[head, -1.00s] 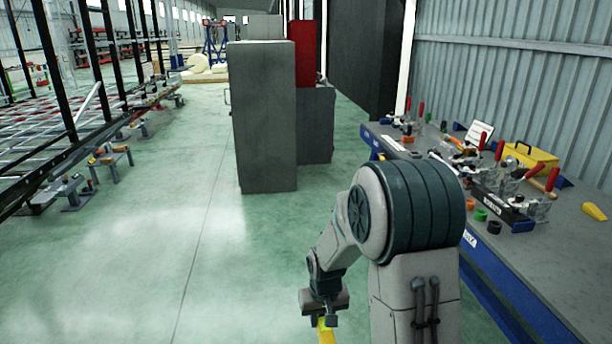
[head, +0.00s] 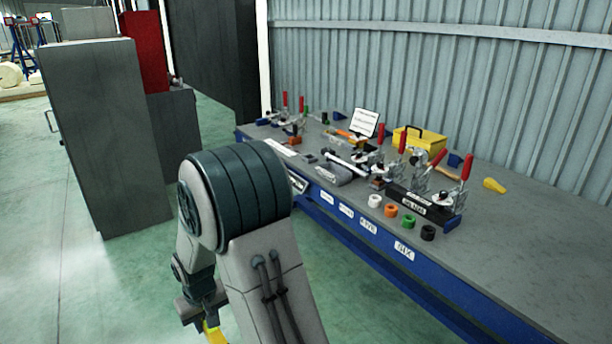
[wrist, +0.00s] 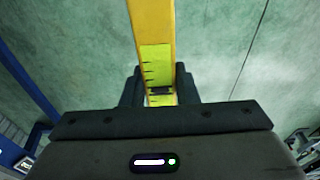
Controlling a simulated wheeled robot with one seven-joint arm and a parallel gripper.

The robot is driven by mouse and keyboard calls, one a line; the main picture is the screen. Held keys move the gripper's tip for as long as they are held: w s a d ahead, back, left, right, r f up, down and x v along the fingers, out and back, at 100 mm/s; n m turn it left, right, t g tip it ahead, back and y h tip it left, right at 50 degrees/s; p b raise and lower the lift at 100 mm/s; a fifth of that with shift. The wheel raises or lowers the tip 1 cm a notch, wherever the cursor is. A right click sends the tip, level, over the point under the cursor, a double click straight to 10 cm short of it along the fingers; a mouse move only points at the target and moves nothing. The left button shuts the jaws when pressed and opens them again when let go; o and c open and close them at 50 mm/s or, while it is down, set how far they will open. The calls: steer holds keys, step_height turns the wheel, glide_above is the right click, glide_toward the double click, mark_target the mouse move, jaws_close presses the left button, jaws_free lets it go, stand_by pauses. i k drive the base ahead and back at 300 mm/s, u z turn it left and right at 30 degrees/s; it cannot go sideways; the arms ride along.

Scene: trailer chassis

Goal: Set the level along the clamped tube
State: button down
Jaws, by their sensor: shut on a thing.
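My gripper (head: 203,313) is shut on the yellow level (head: 215,335) and holds it low over the green floor, in front of the bench and apart from it. In the wrist view the level (wrist: 154,25) runs up from between the fingers (wrist: 160,88), with a lime-yellow marked face. Its far end is cut off by the picture edge. A pale tube (head: 346,163) lies on the bench near red-handled clamps. It is too small to tell how the clamps hold it.
The blue-fronted bench (head: 530,245) stands along the corrugated wall at right. It carries a yellow toolbox (head: 420,142), a white sign (head: 364,122), a black block (head: 418,204) and several coloured rings. A tall grey cabinet (head: 110,140) stands left. Floor between is clear.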

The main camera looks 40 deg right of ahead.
mark_target(408, 193)
steer(key=i, duration=2)
steer(key=z, duration=2.85)
